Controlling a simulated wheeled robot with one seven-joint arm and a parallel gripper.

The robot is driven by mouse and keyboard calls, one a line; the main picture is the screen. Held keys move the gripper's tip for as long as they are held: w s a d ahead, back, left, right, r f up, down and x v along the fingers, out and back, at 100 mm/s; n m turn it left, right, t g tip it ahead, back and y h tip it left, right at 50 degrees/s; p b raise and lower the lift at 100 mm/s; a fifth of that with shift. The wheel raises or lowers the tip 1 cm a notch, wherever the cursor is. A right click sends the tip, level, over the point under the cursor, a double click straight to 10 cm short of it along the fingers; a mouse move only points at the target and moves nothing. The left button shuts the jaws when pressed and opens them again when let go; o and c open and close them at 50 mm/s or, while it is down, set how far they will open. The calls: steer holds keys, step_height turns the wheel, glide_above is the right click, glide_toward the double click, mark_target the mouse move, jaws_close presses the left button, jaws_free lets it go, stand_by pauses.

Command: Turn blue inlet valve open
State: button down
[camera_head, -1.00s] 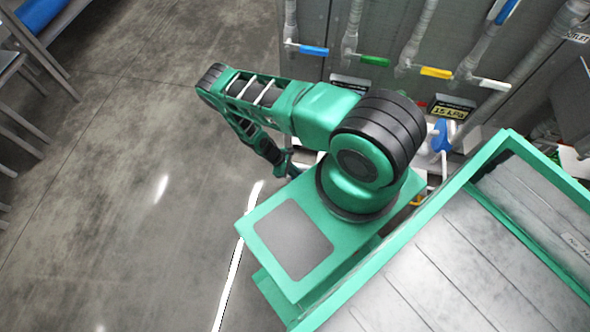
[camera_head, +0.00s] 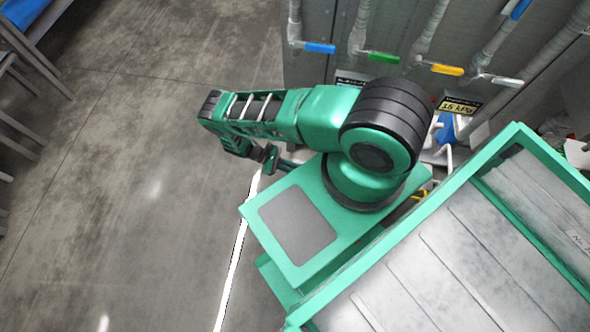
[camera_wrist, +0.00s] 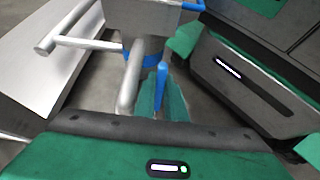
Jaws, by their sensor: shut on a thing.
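In the wrist view a blue valve handle (camera_wrist: 162,72) stands up between the green fingers of my gripper (camera_wrist: 163,100), which is shut on it. A grey pipe (camera_wrist: 131,75) with a blue collar rises just left of the handle. Another blue lever (camera_head: 320,48) lies nearly level on a wall pipe at upper centre, apart from my arm.
Green (camera_head: 384,57), yellow (camera_head: 447,69) and white (camera_head: 505,81) levers line the wall pipes. In the wrist view a grey bar handle (camera_wrist: 75,43) is at left, beside a pale metal panel (camera_wrist: 45,65). The floor at left is open, with grey furniture at its edge.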

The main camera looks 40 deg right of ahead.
steer(key=shift+w, duration=0.1)
steer(key=c, duration=2.1)
jaws_free()
steer(key=v, duration=1)
steer(key=shift+w+a+r, duration=0.1)
steer(key=shift+w+a, duration=0.15)
steer(key=shift+w, duration=0.05)
